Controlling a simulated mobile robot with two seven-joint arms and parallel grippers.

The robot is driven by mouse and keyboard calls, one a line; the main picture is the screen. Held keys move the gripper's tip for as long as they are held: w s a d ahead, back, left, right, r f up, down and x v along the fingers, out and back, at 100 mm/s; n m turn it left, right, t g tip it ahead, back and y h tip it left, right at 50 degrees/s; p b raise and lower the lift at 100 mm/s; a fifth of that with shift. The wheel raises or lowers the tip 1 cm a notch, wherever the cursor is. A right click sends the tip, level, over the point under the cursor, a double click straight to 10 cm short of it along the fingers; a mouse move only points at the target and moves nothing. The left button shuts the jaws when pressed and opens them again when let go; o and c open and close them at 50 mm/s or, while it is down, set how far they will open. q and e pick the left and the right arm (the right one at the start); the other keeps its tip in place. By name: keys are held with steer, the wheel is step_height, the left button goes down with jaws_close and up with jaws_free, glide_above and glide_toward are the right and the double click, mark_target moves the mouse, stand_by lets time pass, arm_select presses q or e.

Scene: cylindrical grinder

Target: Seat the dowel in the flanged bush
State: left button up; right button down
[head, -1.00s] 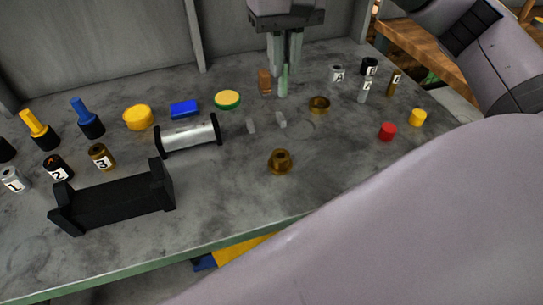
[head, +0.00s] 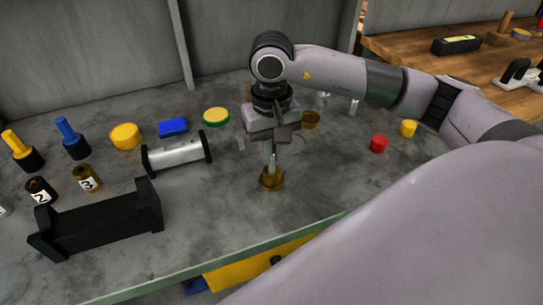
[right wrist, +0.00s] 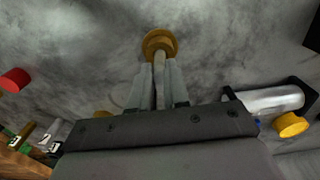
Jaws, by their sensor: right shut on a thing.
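The brass flanged bush (head: 266,184) stands on the grey bench near the middle of the head view. It also shows in the right wrist view (right wrist: 160,37), just beyond the fingertips. My right gripper (head: 271,157) is directly above the bush, pointing down. In the right wrist view the gripper (right wrist: 160,72) is shut on a slim grey dowel (right wrist: 159,72), its far end at the bush's opening. The bush's bore is hidden, so I cannot tell whether the dowel tip is inside it. My left gripper is not in view.
A silver cylinder on black end supports (head: 178,154) and a black cradle (head: 100,223) stand to the left. A brass ring (head: 310,119) is behind to the right. Red (head: 378,144) and yellow (head: 408,128) cylinders are at right. Bench in front of the bush is clear.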

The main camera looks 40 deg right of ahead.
steer(key=shift+f, duration=1.15)
steer(key=shift+f+b, duration=0.2)
steer(key=shift+b, duration=0.1)
steer(key=c, duration=1.1)
jaws_free()
steer(key=shift+r, duration=0.1)
step_height(320, 180, up, 12)
steer(key=shift+r, duration=0.15)
